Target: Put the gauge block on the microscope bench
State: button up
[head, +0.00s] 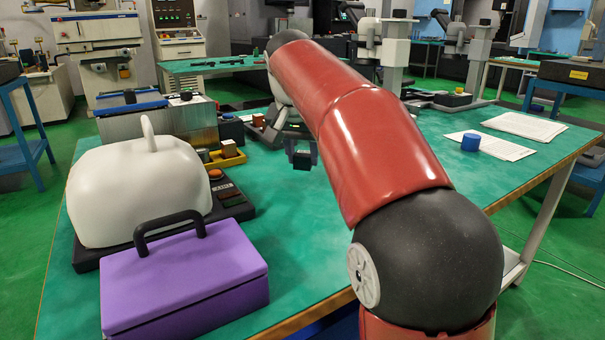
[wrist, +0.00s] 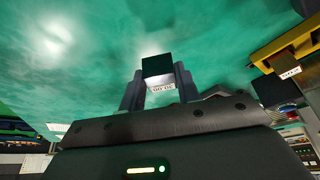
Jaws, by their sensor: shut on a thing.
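My gripper (head: 302,153) is shut on a small dark block (head: 302,160), apparently the gauge block, and holds it over the green table (head: 300,225). In the wrist view my gripper (wrist: 157,88) has its fingers on both sides of the block (wrist: 157,68), which has a white label too small to read surely. I cannot tell from the pictures how far the block is above the table. Microscopes (head: 395,45) stand at the back right. I cannot tell which surface is named the microscope bench.
A yellow tray (head: 226,160) with a copper-coloured block (head: 229,147) is left of my gripper. A white domed cover (head: 140,190) and a purple case (head: 185,275) fill the near left. A blue cylinder (head: 471,142) stands on paper at the right. The table's middle is clear.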

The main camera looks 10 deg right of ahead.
aim_at(302, 160)
jog(key=shift+f+b, duration=0.3)
jog(key=shift+f, duration=1.35)
jog(key=shift+f, duration=0.1)
jog(key=o, duration=1.2)
jog(key=shift+c, duration=0.2)
jog(key=shift+r, duration=0.2)
jog(key=p+v, duration=0.2)
jog(key=v, duration=0.9)
jog(key=shift+s+r+p, duration=0.2)
jog(key=shift+r+p, duration=0.15)
